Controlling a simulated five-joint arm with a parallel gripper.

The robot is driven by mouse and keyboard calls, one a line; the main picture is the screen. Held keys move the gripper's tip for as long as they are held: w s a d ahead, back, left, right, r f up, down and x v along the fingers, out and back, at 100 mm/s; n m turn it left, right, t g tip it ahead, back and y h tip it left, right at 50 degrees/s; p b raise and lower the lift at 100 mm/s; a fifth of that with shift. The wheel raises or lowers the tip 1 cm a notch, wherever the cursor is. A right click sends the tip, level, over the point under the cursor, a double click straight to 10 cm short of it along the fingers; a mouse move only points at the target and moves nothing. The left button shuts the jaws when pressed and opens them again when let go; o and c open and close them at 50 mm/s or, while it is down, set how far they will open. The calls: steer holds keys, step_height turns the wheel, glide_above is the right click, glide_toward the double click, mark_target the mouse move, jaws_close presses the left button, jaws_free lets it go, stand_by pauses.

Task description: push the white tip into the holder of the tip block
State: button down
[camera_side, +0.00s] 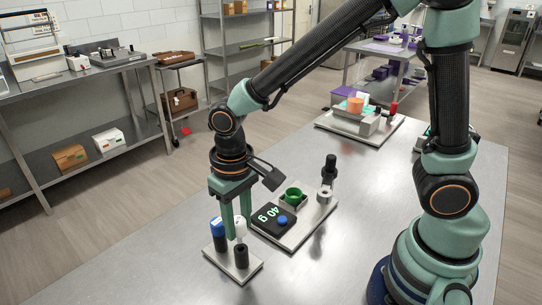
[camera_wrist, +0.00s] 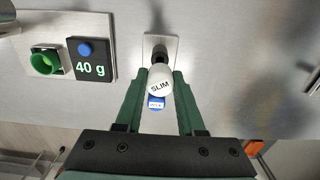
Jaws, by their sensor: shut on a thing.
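The white tip (camera_side: 240,226), marked SLIM on its top in the wrist view (camera_wrist: 160,80), stands upright between the two green fingers of my gripper (camera_side: 235,228). The gripper (camera_wrist: 158,88) is shut on it. The tip block is a pale plate (camera_side: 223,263) with dark holders. The white tip's lower end is right at the top of the front dark holder (camera_side: 241,257); how far it reaches inside is not clear. A blue tip (camera_side: 217,228) stands in the other holder, and its labelled top shows in the wrist view (camera_wrist: 156,103), partly hidden by the white tip.
A second plate close behind the block carries a black 40 g pad with a blue button (camera_side: 282,220), a green cup (camera_side: 293,196) and a black upright part (camera_side: 329,168). A tray of parts (camera_side: 352,122) lies farther back. The table front (camera_side: 330,275) is clear.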

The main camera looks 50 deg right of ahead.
mark_target(239, 236)
steer(key=shift+f, duration=2.15)
steer(key=shift+c, duration=2.2)
jaws_free()
steer(key=shift+r, duration=0.15)
step_height(239, 236, up, 12)
steer(key=shift+f, duration=0.1)
